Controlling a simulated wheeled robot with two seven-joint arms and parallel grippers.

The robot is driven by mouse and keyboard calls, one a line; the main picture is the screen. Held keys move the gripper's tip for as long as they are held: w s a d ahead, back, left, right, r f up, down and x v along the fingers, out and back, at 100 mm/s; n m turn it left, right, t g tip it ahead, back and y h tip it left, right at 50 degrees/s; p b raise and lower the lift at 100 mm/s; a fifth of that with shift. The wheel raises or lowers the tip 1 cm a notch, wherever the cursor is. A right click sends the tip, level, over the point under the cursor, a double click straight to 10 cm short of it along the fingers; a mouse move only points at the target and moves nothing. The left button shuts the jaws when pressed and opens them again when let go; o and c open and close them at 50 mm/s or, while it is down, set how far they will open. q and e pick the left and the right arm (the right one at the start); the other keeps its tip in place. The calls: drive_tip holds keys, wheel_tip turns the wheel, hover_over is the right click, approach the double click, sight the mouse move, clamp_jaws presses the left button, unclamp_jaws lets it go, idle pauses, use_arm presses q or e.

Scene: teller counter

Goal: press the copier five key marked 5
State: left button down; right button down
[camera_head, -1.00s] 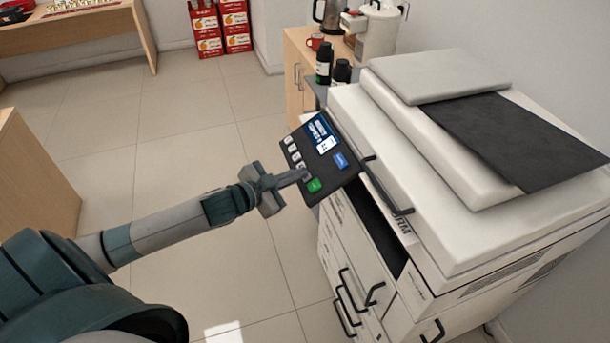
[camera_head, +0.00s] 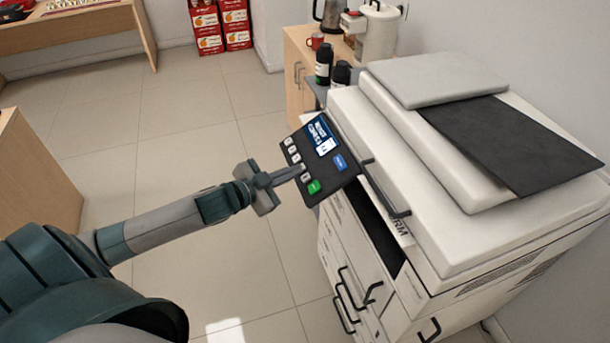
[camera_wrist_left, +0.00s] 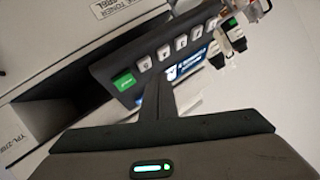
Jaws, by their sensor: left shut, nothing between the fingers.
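The copier (camera_head: 450,235) stands at the right, with its dark tilted control panel (camera_head: 335,180) at its near left corner. The panel carries a lit screen, a row of small white keys (camera_head: 291,149), a green key (camera_head: 314,187) and a blue key (camera_head: 340,161). My right gripper is not in view.
A dark open slot lies below the copier's lid, with a black handle (camera_head: 388,190) beside the panel. Dark bottles (camera_head: 324,63) stand behind the panel. A wooden cabinet (camera_head: 298,60) is at the back. The tiled floor left of the copier is clear.

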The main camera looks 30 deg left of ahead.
use_arm(q)
drive_tip(key=r+p, duration=0.1)
drive_tip(key=s+a+r+p, duration=0.1)
drive_tip(key=r+p, duration=0.1)
drive_tip(key=shift+s+a+r, duration=0.25)
drive_tip(key=shift+s+r, duration=0.05)
drive_tip(key=shift+s, duration=0.05)
idle(0.8)
